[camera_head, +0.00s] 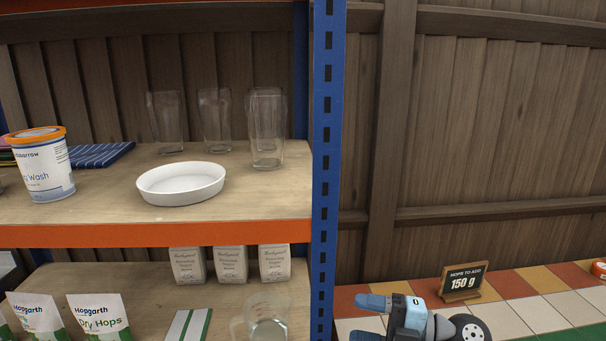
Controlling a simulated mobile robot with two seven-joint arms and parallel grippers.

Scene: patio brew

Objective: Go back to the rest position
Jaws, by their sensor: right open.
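My right gripper (371,320) shows at the bottom of the head view, right of the shelf's blue post. Its two blue fingers point left and are apart, with nothing seen between them. It is in front of the tiled counter (512,319), clear of the small sign (462,282) reading "Hops to add 150 g". The lower part of my right arm is cut off by the frame edge. My left gripper is not in view.
The blue post (327,170) stands close left of the gripper. The upper shelf (100,206) holds a white oval dish (181,183), several glasses (267,125) and an orange-lidded tub (42,165). The lower shelf holds hop packets (98,317), small bags (230,264) and a glass jug (267,325).

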